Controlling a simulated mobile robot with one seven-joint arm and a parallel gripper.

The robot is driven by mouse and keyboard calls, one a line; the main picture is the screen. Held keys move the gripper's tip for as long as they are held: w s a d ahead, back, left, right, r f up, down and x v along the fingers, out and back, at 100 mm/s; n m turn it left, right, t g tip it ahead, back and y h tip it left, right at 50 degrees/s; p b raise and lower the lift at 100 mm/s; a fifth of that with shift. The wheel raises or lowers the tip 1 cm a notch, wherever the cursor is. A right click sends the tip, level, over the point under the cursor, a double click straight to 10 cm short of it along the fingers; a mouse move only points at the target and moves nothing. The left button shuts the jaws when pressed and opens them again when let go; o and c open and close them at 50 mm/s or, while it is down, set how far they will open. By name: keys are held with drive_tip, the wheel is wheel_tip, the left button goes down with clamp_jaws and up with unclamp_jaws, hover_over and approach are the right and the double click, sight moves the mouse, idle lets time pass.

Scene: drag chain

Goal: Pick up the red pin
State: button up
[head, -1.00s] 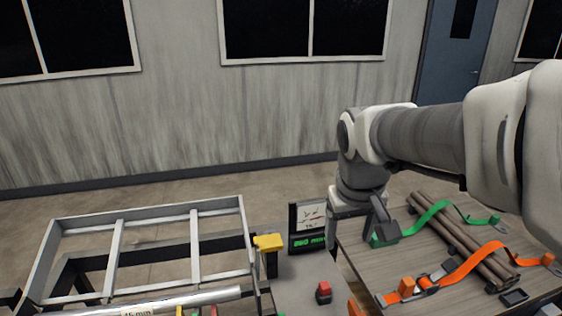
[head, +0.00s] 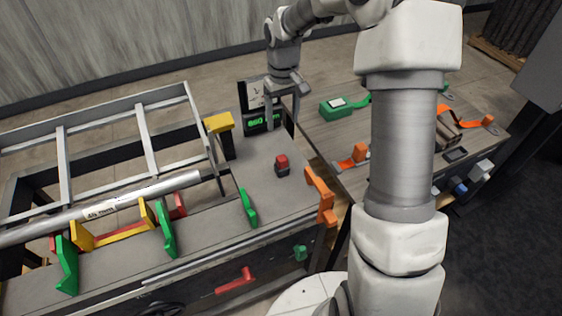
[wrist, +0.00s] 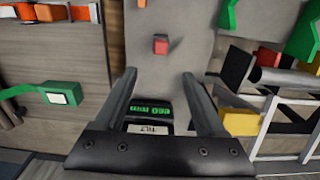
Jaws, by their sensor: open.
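A small red block on a dark base (head: 282,163) stands upright on the grey bench top; it also shows in the wrist view (wrist: 160,46), just beyond my fingertips. A red handle-shaped piece (head: 235,281) lies at the bench's front side, low down. I cannot tell for sure which of these is the red pin. My gripper (head: 282,118) is above the back of the bench, behind the red block and near the display. In the wrist view my gripper (wrist: 158,75) has its two fingers wide apart with nothing between them.
A display with green digits (head: 262,124) and a yellow-topped post (head: 218,124) stand at the back. A silver tube (head: 150,191) lies among green and yellow brackets at left. An orange bracket (head: 322,196) edges the bench. The right table (head: 325,135) holds straps.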

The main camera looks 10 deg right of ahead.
sight(282, 158)
wheel_tip(282, 158, down, 16)
drive_tip(key=shift+r, duration=0.1)
idle(0.5)
drive_tip(key=shift+a, duration=0.1)
drive_tip(key=shift+c, duration=0.3)
clamp_jaws()
